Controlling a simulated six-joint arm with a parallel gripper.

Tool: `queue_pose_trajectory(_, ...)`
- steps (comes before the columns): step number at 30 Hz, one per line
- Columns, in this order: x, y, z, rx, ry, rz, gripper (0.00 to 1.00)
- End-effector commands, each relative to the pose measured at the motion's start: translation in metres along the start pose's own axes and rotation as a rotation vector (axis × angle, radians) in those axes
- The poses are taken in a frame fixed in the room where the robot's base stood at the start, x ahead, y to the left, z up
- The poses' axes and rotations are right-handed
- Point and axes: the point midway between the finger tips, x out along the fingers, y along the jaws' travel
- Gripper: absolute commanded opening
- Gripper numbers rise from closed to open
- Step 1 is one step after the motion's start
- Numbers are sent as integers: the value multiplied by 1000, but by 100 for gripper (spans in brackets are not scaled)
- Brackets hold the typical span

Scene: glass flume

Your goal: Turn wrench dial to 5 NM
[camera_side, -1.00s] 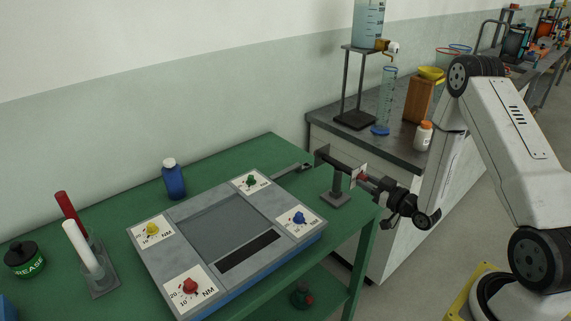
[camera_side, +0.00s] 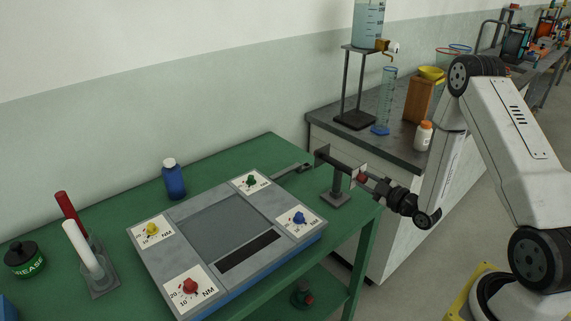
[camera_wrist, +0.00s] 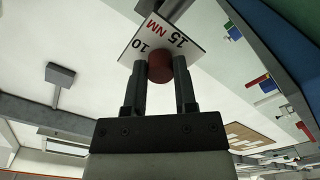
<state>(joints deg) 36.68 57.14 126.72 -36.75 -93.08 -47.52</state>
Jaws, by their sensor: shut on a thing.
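The wrench (camera_side: 337,163) is a dark bar held level on a grey stand at the right end of the green table. At its near end is a white scale card (camera_side: 361,172) with a red dial (camera_side: 362,178). In the wrist view the card (camera_wrist: 160,38) appears tilted, with "10", "15" and "NM" readable. My gripper (camera_side: 368,181) is shut on the red dial, which sits between the two fingers (camera_wrist: 160,75) in the wrist view (camera_wrist: 159,66). The fingers and body hide the rest of the scale, and I cannot tell where the dial points.
A grey panel (camera_side: 172,258) with yellow, green, blue and red knobs lies on the green table (camera_side: 130,205). A blue bottle (camera_side: 173,180), red and white sticks in a holder, and a grease tin (camera_side: 25,258) stand around it. A dark-topped bench (camera_side: 320,125) with glassware is behind the wrench.

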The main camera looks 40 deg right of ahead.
Motion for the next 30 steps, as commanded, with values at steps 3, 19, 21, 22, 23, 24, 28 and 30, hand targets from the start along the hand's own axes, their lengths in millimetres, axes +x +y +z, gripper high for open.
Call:
queue_pose_trajectory(3,0,0,0,-11,-1,0,0)
queue_pose_trajectory(19,0,0,0,-12,-1,1,71)
queue_pose_trajectory(21,0,0,0,-12,-1,1,71)
queue_pose_trajectory(22,0,0,0,-12,-1,1,71)
queue_pose_trajectory(23,0,0,0,-12,0,1,71)
queue_pose_trajectory(24,0,0,0,-12,0,0,71)
queue_pose_trajectory(28,-2,0,0,-11,-1,0,71)
queue_pose_trajectory(30,-4,0,0,-11,-1,0,71)
